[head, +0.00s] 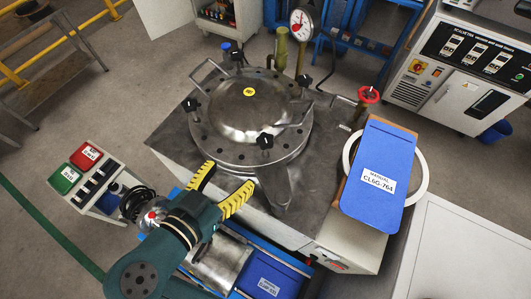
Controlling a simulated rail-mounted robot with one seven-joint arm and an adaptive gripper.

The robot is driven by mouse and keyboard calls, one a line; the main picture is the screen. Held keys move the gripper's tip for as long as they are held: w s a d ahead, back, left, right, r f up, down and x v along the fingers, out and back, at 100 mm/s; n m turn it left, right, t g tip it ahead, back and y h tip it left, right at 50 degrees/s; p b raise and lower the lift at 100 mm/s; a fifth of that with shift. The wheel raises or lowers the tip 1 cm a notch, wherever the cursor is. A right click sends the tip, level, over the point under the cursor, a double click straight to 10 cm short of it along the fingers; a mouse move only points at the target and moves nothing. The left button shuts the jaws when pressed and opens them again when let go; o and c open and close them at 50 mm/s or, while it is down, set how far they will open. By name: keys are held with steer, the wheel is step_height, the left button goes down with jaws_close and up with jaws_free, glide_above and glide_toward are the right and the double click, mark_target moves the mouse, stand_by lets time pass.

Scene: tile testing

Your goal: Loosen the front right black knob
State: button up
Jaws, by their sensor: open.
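The round metal vessel lid (236,108) sits on a grey-topped bench, with several black knobs around its rim. The front right black knob (265,141) stands upright on the rim edge nearest me. Another black knob (192,105) is at the left, and one more (304,80) is at the back right. My gripper (231,173), with yellow ribbed fingers, is open and empty. In the picture it is below and left of the front right knob and apart from it; its exact height cannot be told.
A blue manual (376,175) lies to the right by a white ring, below a red handwheel (369,95). A pressure gauge (302,23) rises behind the vessel. A box with red and green buttons (85,155) stands at left.

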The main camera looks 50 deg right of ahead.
mark_target(263, 143)
steer(key=b+x, duration=0.3)
steer(key=x, duration=1.3)
steer(key=shift+s+d+f+b, duration=0.15)
steer(key=shift+d+b, duration=0.05)
steer(key=shift+b, duration=0.2)
steer(key=c, duration=1.2)
